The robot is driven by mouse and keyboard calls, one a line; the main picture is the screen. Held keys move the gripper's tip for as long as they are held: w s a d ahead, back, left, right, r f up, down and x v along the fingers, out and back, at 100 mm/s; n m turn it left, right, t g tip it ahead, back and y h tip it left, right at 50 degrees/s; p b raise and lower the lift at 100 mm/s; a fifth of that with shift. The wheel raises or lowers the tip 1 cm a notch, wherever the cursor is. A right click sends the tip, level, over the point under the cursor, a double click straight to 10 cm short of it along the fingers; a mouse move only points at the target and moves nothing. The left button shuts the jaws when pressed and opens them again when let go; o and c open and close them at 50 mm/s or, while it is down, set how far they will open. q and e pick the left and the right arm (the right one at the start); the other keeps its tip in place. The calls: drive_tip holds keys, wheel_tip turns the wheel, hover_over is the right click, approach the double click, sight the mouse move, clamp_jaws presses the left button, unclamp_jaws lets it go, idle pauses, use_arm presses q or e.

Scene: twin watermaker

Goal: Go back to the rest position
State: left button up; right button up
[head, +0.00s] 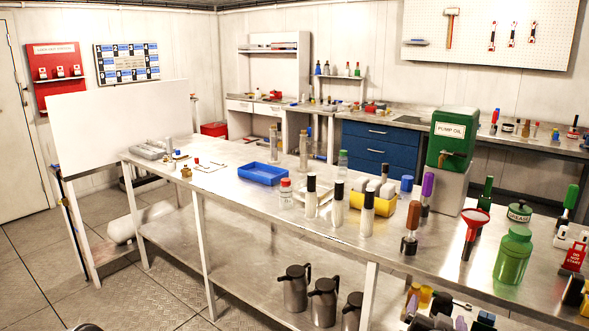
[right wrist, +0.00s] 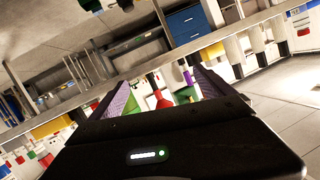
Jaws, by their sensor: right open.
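My right gripper (right wrist: 166,88) shows in the right wrist view, with its two purple-padded fingers spread apart. Nothing is held in it. A red funnel (right wrist: 162,101) and green items show past the gap, apart from the fingers as far as I can tell. In the head view I cannot make out either gripper clearly. My left gripper is not seen in either view.
The long steel bench (head: 225,193) carries a blue tray (head: 262,174), black-capped bottles, a red funnel (head: 474,222), a green jar (head: 512,257) and a green pump oil tank (head: 451,138). Steel jugs (head: 322,300) stand below. The floor at left (head: 40,262) is mostly clear.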

drive_tip(key=s+a+f+n+g+y+p, duration=0.1)
drive_tip(key=s+a+f+n+g+y, duration=0.2)
drive_tip(key=s+a+f, duration=0.45)
drive_tip(key=s+a+f+n+g+y+p, duration=0.1)
drive_tip(key=s+a+f+g+y, duration=0.3)
drive_tip(key=a+f, duration=0.7)
drive_tip(key=s+a+f+g+y+p, duration=0.1)
drive_tip(key=s+a+f+g, duration=0.2)
drive_tip(key=s+f, duration=0.3)
drive_tip(key=s+a+f+n+g+y+p, duration=0.1)
drive_tip(key=s+f, duration=0.5)
drive_tip(key=s, duration=0.8)
drive_tip(key=a+g+y, duration=0.1)
drive_tip(key=a+g, duration=0.1)
drive_tip(key=a, duration=0.1)
drive_tip(key=shift+s+n, duration=0.3)
drive_tip(key=shift+s, duration=0.1)
drive_tip(key=shift+a+f, duration=0.1)
